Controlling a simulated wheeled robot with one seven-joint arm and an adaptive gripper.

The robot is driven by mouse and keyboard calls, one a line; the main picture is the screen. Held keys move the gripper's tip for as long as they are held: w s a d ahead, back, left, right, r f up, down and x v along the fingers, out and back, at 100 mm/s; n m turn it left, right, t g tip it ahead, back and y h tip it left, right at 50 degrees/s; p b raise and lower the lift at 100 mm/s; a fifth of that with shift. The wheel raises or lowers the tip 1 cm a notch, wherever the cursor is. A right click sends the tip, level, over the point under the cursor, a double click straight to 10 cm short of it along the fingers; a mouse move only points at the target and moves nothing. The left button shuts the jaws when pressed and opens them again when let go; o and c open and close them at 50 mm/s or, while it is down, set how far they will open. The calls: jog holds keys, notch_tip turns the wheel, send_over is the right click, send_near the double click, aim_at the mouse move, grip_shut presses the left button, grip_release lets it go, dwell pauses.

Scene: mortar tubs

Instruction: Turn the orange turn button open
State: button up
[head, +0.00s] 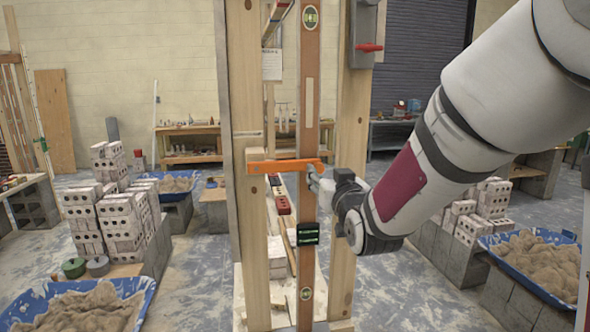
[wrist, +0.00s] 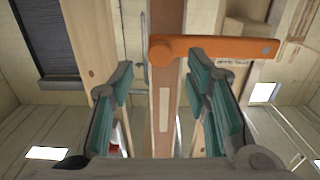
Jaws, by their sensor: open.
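The orange turn button (head: 285,166) lies about level in the head view. One end is on the left wooden post (head: 247,130), and the other reaches across the long brown spirit level (head: 309,80). In the wrist view the button (wrist: 215,47) also runs crosswise, with a round fastener at its right end and its left end over the level. My gripper (head: 316,181) is close to the button's right end in the head view. In the wrist view my gripper (wrist: 160,78) is open, its teal-padded fingers apart with nothing gripped. I cannot tell whether a finger touches the button.
A second wooden post (head: 347,140) stands just right of the level, close to my gripper. A red-handled item (head: 369,47) is at its upper right.

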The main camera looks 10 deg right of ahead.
aim_at(319, 168)
jog(key=shift+w, duration=2.3)
grip_shut()
